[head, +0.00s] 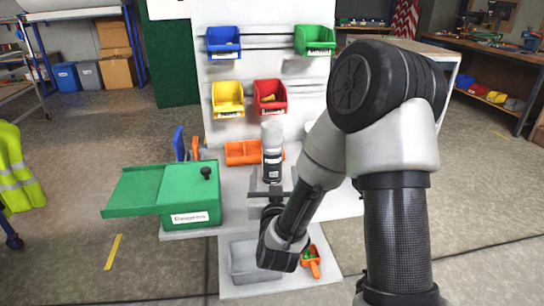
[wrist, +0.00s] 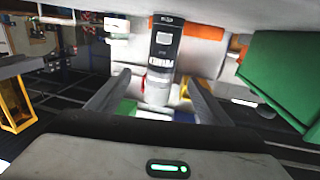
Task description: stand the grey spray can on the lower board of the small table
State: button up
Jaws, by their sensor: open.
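The grey spray can (head: 271,148) stands upright in front of the white panel, with a black label around its lower part. My gripper (head: 270,193) is open and empty in front of the can's base. In the wrist view, which is upside down, the can (wrist: 162,55) shows between the two spread fingers (wrist: 157,97). I see no finger touching it, and cannot tell how deep between them it is. A table with a pale top (head: 425,47) stands behind my arm at the back right. My arm hides much of it, and its lower board cannot be made out.
A green box (head: 187,192) with a flat lid stands left of the can. Open floor lies at left and right.

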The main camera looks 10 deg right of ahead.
aim_at(272, 152)
jog(key=w+p, duration=0.1)
jog(key=w, duration=0.3)
jog(key=w+d+p, duration=0.1)
jog(key=w, duration=0.3)
jog(key=w+p, duration=0.1)
jog(key=w, duration=0.3)
jog(key=shift+d, duration=0.25)
jog(key=shift+c, duration=0.2)
jog(key=c, duration=1.5)
